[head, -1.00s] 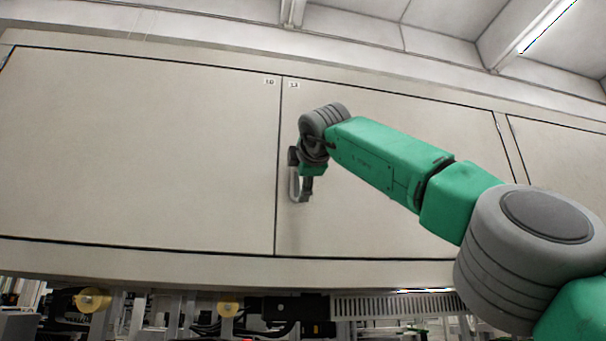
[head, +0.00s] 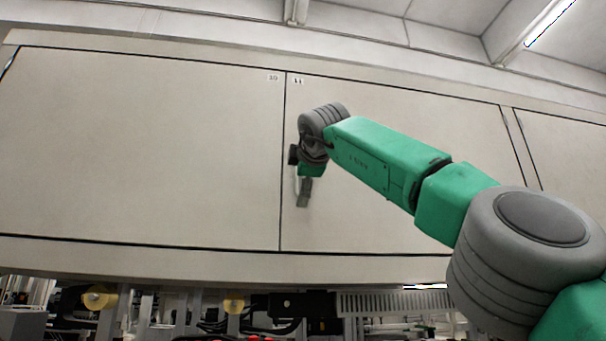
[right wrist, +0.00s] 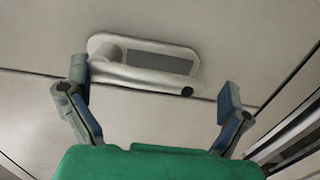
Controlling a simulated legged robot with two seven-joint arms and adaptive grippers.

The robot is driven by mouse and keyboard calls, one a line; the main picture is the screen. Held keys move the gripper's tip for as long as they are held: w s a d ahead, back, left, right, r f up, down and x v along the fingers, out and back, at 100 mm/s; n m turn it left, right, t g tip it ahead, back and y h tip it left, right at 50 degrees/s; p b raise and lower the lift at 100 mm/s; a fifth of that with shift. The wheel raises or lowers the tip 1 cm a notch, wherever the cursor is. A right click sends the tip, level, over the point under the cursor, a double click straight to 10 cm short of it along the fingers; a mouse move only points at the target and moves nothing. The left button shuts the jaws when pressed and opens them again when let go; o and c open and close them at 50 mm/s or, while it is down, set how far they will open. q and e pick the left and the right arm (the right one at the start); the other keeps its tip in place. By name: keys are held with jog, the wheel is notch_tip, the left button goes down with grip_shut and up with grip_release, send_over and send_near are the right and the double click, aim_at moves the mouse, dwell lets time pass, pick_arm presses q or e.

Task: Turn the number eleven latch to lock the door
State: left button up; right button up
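The door (head: 400,115) marked 11 is a large pale panel right of the door marked 10 in the head view. Its silver latch (right wrist: 145,77) sits in an oval recess in the right wrist view, with its bar lying nearly level, slightly tilted, across the recess. In the head view my right gripper (head: 304,192) is in front of the latch and mostly hides it. In the right wrist view the gripper (right wrist: 154,80) is open, fingers spread wide on both sides of the latch bar, nothing between them gripped. Contact cannot be told. My left gripper is not in view.
The number 10 door (head: 140,150) fills the left, shut flush. A ledge (head: 150,260) runs below the doors, with frames, cables and yellow round parts (head: 98,298) underneath. A ceiling light (head: 550,22) is at upper right. The wall in front of the doors is otherwise clear.

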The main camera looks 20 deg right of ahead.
jog(key=shift+s+r, duration=0.15)
jog(key=shift+r, duration=0.05)
jog(key=shift+s+r, duration=0.15)
jog(key=shift+s, duration=0.35)
jog(key=v, duration=1)
jog(key=shift+s+a+f, duration=0.2)
jog(key=shift+a+f, duration=0.05)
jog(key=shift+f, duration=0.15)
